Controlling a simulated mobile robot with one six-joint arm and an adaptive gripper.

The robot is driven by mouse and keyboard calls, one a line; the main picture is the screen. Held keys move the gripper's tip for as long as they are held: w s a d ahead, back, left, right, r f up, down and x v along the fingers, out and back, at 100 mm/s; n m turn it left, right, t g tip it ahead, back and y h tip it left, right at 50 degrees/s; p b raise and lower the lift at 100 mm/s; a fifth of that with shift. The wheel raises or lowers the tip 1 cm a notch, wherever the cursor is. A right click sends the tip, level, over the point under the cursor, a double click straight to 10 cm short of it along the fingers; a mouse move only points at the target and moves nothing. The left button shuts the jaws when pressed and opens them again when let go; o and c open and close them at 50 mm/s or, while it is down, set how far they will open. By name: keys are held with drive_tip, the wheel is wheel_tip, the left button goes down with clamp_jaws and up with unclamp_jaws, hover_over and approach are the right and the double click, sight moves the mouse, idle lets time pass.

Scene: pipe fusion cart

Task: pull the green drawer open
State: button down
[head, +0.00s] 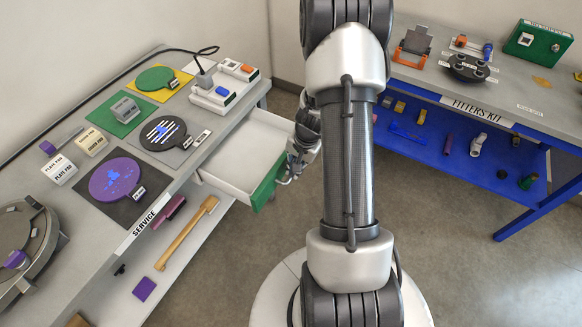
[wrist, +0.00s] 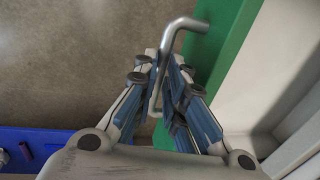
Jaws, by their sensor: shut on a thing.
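The green drawer (head: 269,183) stands pulled out from the left workbench in the head view. Its white inside (head: 238,152) shows and looks empty. Its green front (wrist: 223,45) fills the upper middle of the wrist view. A bent metal handle (wrist: 182,24) sticks out from that front. My gripper (wrist: 164,75) is shut on the handle, with the bar between its fingers. In the head view my gripper (head: 290,172) is at the drawer's front, partly hidden by my arm.
The workbench top (head: 205,150) holds pads, purple and dark discs and a white switch box (head: 224,88). A lower shelf (head: 182,240) carries a yellow-brown bar (head: 188,232). A blue-shelved bench (head: 460,140) stands at the right. The floor between the benches is clear.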

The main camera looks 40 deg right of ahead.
drive_tip(key=shift+f, duration=0.1)
drive_tip(key=c, duration=1.7)
unclamp_jaws()
drive_tip(key=shift+o, duration=0.2)
wheel_tip(320, 180, up, 12)
drive_tip(key=s, duration=0.2)
drive_tip(key=shift+d, duration=0.4)
